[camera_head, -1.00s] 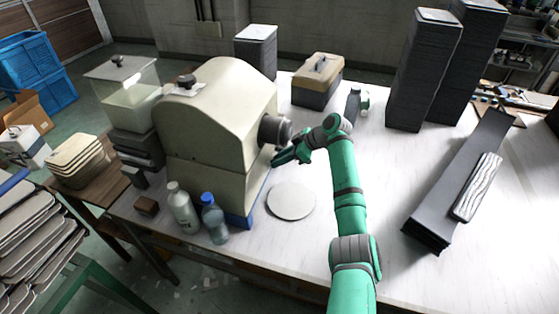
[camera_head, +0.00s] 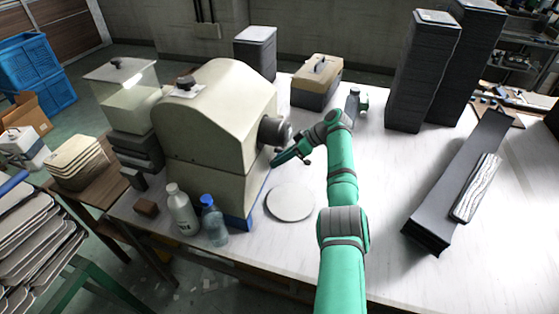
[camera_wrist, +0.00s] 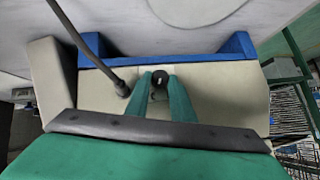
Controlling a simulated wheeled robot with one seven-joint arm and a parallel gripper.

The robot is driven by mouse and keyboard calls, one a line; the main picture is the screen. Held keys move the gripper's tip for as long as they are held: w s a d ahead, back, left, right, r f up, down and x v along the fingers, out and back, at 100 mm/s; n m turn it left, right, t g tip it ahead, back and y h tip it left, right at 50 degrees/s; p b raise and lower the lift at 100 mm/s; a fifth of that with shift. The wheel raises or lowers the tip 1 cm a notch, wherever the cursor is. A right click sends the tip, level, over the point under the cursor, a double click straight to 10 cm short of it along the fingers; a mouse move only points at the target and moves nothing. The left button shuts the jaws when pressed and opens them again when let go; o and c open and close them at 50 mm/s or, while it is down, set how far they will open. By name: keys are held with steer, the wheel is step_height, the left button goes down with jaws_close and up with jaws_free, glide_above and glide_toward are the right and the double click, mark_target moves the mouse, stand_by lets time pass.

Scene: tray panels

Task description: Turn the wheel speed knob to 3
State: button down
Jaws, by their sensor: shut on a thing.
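The cream machine (camera_head: 215,110) with a domed cover and a blue base edge stands on the left of the white table. It also shows in the wrist view (camera_wrist: 215,85). My gripper (camera_head: 274,163) is at the machine's right side, low down, below the grey round spout. In the wrist view my green fingers (camera_wrist: 160,88) are shut on a small dark knob (camera_wrist: 159,77) on the pale panel. The fingers hide part of the knob, and no dial numbers are readable. In the head view the knob is hidden.
A grey round spout (camera_head: 273,131) sticks out above my gripper. A white disc (camera_head: 291,201) lies in front. A white bottle (camera_head: 183,210) and a clear blue-capped bottle (camera_head: 214,222) stand by the machine.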

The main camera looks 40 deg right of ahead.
steer(key=shift+a+f, duration=0.2)
steer(key=shift+f, duration=0.05)
steer(key=c, duration=1.8)
jaws_free()
steer(key=shift+r, duration=0.1)
steer(key=shift+d, duration=0.1)
steer(key=v, duration=1)
steer(key=shift+s+d+r, duration=0.15)
steer(key=shift+s+r, duration=0.05)
steer(key=shift+r, duration=0.05)
